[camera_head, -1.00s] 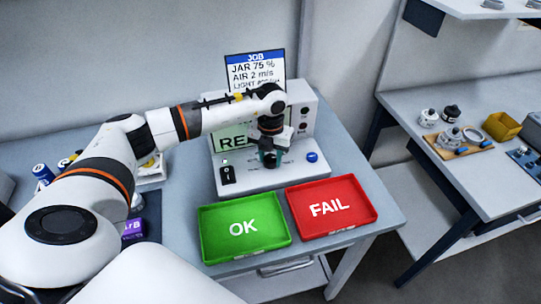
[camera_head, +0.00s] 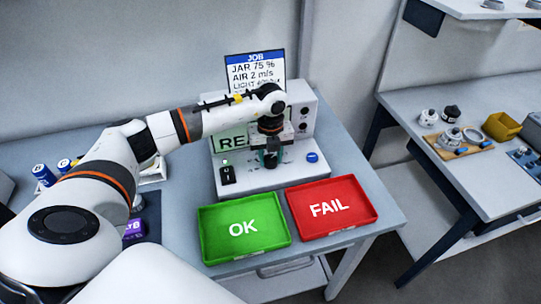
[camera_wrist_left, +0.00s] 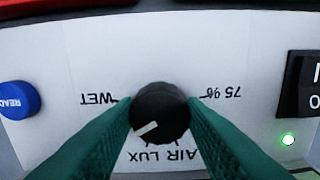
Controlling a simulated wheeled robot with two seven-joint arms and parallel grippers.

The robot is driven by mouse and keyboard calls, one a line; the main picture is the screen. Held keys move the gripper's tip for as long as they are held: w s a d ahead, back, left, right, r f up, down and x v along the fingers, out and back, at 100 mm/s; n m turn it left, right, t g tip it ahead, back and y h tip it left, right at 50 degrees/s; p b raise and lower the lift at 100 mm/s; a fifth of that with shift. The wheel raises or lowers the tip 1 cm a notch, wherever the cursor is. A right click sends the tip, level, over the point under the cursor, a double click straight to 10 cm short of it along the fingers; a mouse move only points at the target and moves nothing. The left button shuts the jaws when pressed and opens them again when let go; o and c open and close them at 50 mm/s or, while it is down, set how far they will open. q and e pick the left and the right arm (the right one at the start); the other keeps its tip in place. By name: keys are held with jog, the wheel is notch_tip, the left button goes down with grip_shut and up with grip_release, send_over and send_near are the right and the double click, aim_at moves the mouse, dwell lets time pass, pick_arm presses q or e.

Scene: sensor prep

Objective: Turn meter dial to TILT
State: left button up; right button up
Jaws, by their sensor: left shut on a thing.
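The meter (camera_head: 245,182) is a light box on the table, with a display partly hidden by my left arm. Its black dial (camera_wrist_left: 160,108) shows in the left wrist view, with a white pointer line aimed lower left there. WET, AIR, LUX and 75 % read upside down around it; I cannot make out TILT. My left gripper (camera_head: 270,158) is over the meter's front panel. Its green fingers are shut on the dial, one on each side. The head view hides the dial behind the gripper. My right gripper is not in view.
A black rocker switch (camera_wrist_left: 302,85) with a lit green lamp (camera_wrist_left: 288,139) and a blue READ button (camera_wrist_left: 18,100) flank the dial. A green OK tray (camera_head: 243,255) and red FAIL tray (camera_head: 335,233) lie in front. A job card (camera_head: 254,70) stands behind.

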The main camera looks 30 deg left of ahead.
aim_at(270, 158)
pick_arm(q)
jog(key=shift+w+r, duration=0.1)
jog(key=o, duration=1)
notch_tip(270, 158, up, 12)
jog(key=b, duration=0.2)
dwell(0.4)
